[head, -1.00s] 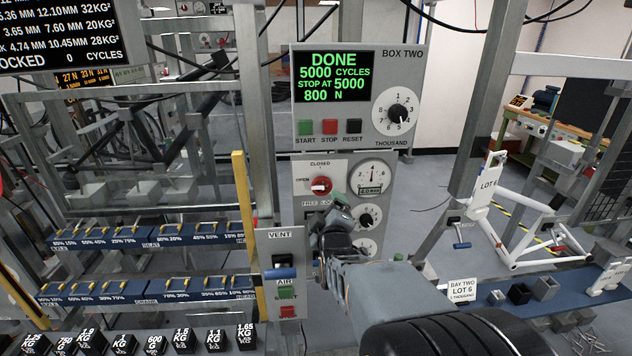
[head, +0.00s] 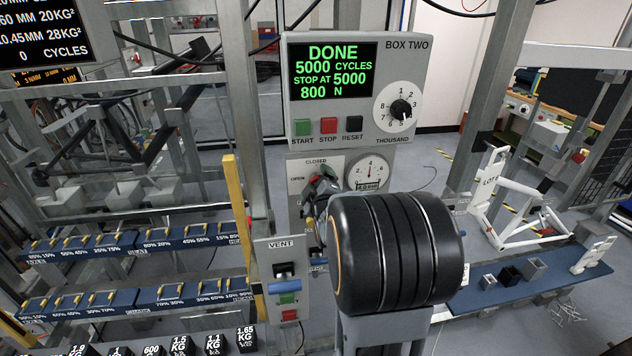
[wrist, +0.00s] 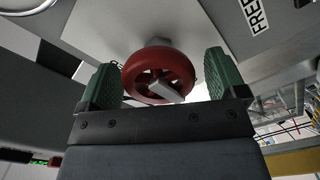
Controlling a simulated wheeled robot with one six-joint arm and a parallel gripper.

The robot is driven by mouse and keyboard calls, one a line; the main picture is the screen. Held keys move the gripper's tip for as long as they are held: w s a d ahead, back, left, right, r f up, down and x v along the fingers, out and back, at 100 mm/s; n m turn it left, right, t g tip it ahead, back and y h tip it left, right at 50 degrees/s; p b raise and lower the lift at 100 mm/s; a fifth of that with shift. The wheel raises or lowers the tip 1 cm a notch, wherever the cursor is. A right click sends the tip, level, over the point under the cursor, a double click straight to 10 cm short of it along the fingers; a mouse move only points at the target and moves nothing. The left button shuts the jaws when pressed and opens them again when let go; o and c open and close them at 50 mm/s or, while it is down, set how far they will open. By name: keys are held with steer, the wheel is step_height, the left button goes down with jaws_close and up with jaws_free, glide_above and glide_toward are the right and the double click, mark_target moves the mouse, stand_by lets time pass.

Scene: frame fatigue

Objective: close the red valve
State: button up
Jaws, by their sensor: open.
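The red valve (wrist: 150,70) is a small round spoked wheel with a pale pointer bar. In the wrist view it sits between the two green-padded fingers of my gripper (wrist: 163,80), which is open around it. I cannot tell whether either pad touches the rim. In the head view my gripper (head: 324,184) is at the valve plate (head: 295,168), marked CLOSED above and OPEN at left, and it hides most of the valve. The pointer's setting against these marks cannot be read now.
Above is the BOX TWO panel (head: 410,60) with its DONE display and buttons. A gauge (head: 369,172) is just right of the valve. The vent panel (head: 281,270) and a yellow post (head: 236,200) stand at lower left. My arm covers the lower dials.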

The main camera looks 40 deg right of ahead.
steer(key=shift+c, duration=0.2)
steer(key=c, duration=0.9)
